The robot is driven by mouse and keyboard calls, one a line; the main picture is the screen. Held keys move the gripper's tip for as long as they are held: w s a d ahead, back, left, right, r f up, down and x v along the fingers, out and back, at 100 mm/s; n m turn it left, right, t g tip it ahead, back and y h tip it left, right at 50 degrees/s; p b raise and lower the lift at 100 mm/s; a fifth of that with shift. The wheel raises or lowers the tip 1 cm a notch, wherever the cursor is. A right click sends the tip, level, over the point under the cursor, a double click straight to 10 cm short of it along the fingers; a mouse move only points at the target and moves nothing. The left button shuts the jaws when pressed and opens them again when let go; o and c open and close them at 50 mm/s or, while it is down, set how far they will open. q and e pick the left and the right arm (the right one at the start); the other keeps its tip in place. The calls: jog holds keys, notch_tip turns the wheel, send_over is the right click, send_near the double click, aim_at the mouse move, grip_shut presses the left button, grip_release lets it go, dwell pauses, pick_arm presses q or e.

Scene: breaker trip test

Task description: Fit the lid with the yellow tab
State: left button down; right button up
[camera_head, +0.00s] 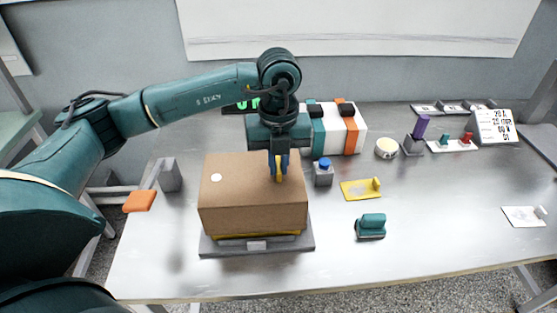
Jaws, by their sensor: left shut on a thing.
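A brown box-shaped lid (252,207) with a white dot on top sits over a grey base plate (211,247) at the front middle of the table. A yellow tab (280,176) stands on its top, towards the right. My left gripper (279,169) reaches down from above and is shut on this tab. A thin yellow strip (262,235) shows below the lid's front edge, just above the base. I cannot tell whether the lid is fully seated; what lies under it is hidden. My right gripper is not in view.
A block with a blue button (323,172) stands close right of the lid. A yellow plate (357,190) and a teal block (370,226) lie further right. A striped case (343,132) stands behind. An orange pad (140,201) lies left.

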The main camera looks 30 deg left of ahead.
pick_arm(q)
jog(key=shift+f, duration=0.1)
jog(key=c, duration=1.4)
grip_release()
notch_tip(320, 180, up, 13)
